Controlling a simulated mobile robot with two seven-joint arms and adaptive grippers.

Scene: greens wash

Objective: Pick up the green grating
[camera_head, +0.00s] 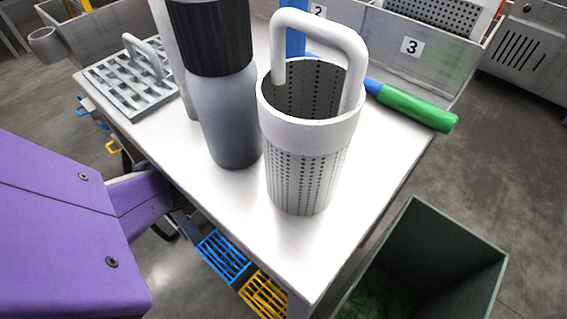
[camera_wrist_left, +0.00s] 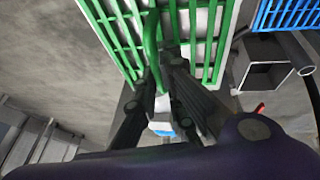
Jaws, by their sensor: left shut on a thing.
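In the left wrist view the green grating (camera_wrist_left: 193,30) fills the top middle, with a raised green handle (camera_wrist_left: 151,45). My left gripper (camera_wrist_left: 160,75) is shut on this handle, one dark finger on each side. Pale surface shows behind the grating's bars. In the head view my purple left arm enters from the left and its gripper and the green grating are hidden below the tabletop. My right gripper is not in view.
A grey-metal table (camera_head: 210,190) holds a grey grating (camera_head: 130,85), a grey bottle with a black cap (camera_head: 230,110) and a perforated basket (camera_head: 305,180). Blue (camera_head: 223,257) and yellow (camera_head: 264,296) gratings sit below its edge. A dark green bin (camera_head: 440,250) stands right.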

